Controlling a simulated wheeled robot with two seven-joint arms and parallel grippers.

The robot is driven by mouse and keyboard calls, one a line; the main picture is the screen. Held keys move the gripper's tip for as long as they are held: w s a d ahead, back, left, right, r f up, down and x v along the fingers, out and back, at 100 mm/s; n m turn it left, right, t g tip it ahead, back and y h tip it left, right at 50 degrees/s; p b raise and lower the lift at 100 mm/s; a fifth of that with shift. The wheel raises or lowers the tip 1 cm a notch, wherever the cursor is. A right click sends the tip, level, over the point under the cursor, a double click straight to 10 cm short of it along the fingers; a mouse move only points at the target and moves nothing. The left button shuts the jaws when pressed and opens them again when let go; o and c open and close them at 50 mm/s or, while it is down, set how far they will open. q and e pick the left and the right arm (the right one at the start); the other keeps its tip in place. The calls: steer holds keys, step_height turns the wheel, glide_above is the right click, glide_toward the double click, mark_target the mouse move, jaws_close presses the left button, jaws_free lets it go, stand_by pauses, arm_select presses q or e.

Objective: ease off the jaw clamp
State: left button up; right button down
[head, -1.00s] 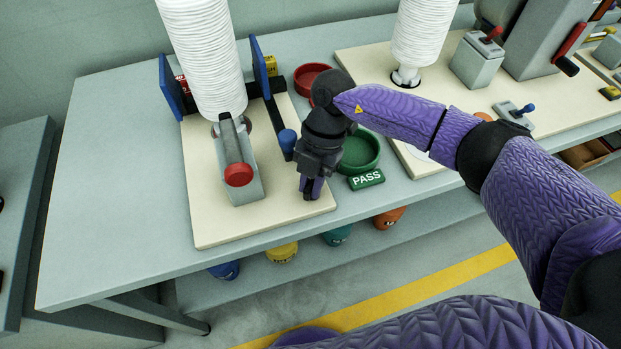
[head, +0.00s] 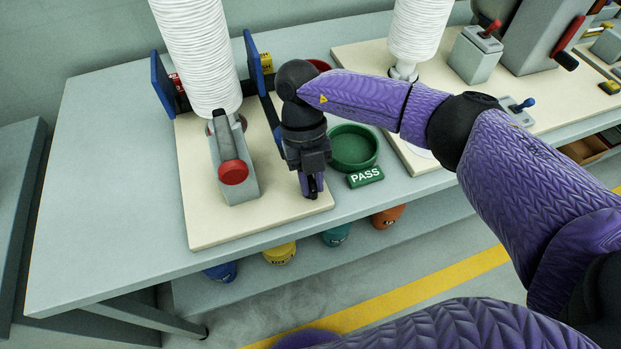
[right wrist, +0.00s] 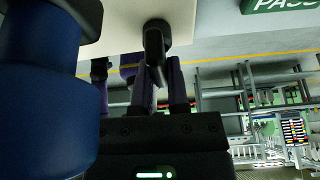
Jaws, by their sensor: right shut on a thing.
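The jaw clamp has two upright blue jaw plates, the left one (head: 163,84) and the right one (head: 254,62), on a cream board (head: 205,225). A white ribbed column (head: 198,55) stands between them. My right gripper (head: 312,188) points down over the board's right front part. In the right wrist view its fingers (right wrist: 160,88) are shut on a dark handle (right wrist: 155,42). A large blue cylinder (right wrist: 45,95) fills the left of that view, close to the gripper. My right gripper and wrist hide part of the clamp in the head view. My left gripper is out of view.
A red-knobbed lever (head: 233,172) stands left of the gripper. A green dish (head: 353,147) and PASS block (head: 366,177) are close on its right. A second ribbed column (head: 418,35) stands farther right. The bench (head: 90,210) is clear at left.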

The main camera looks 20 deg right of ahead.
steer(key=shift+n, duration=0.4)
steer(key=c, duration=0.6)
jaws_free()
steer(key=shift+r, duration=0.1)
steer(key=v, duration=0.9)
steer(key=shift+w+a+r, duration=0.1)
steer(key=shift+w+r, duration=0.05)
steer(key=shift+r, duration=0.2)
